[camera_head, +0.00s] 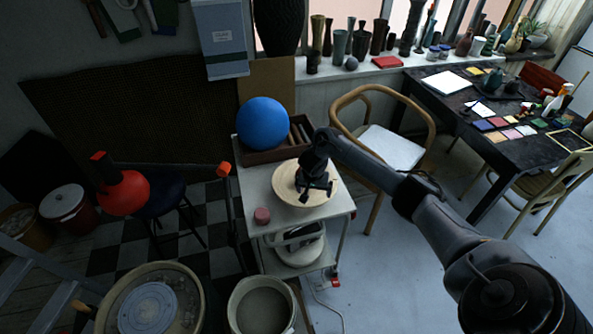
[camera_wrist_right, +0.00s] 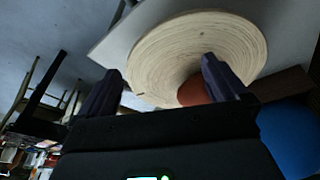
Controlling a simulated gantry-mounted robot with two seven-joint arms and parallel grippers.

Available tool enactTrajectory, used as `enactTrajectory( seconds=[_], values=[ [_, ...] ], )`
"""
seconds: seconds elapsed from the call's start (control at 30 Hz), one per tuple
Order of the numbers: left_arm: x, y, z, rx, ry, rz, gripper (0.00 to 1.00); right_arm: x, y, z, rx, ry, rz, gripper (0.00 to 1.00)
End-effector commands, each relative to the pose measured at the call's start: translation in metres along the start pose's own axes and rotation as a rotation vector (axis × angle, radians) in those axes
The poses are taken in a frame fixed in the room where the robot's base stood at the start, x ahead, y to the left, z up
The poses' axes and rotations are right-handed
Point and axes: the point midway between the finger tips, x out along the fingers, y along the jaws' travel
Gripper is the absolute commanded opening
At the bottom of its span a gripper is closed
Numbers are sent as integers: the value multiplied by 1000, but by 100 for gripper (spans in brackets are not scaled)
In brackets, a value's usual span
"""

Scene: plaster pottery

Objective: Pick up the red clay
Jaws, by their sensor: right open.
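A rounded reddish-brown lump, which looks like the red clay (camera_wrist_right: 193,93), sits in the pale round wooden dish (camera_wrist_right: 170,62) in the right wrist view. It lies between my right fingertips, closer to the finger on the right, which partly covers it. I cannot tell whether they touch. In the head view my right gripper (camera_head: 316,187) points down over the wooden dish (camera_head: 291,196) and hides the lump. The gripper is open, with nothing held. A small pinkish-red cylinder (camera_head: 262,215) stands on the white cart left of the dish. My left gripper is out of view.
The dish is on the white cart (camera_head: 256,197). A blue ball (camera_head: 263,123) rests at a dark wooden tray (camera_head: 272,154) behind it. A bentwood chair (camera_head: 395,145) stands to the right. A red vase (camera_head: 122,192) is at the left, and a bucket (camera_head: 261,305) stands in front.

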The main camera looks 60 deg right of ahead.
Motion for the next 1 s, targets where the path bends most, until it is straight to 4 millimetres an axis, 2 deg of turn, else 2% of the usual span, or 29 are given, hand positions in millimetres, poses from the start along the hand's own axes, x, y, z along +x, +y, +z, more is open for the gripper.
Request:
enactTrajectory(
  seconds=[0.03,0.2,0.33,0.47,0.8,1.0],
  values=[
    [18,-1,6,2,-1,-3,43,3,-4,-16,21,27,-17,100],
    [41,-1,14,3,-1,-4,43,-19,-17,-55,63,92,-75,100],
    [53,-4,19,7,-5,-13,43,-32,-25,-73,86,125,-113,100],
    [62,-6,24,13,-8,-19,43,-34,-33,-80,97,135,-138,100],
    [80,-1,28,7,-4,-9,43,5,-41,-87,98,136,-144,100],
    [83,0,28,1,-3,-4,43,14,-42,-89,96,138,-143,100]
  ],
)
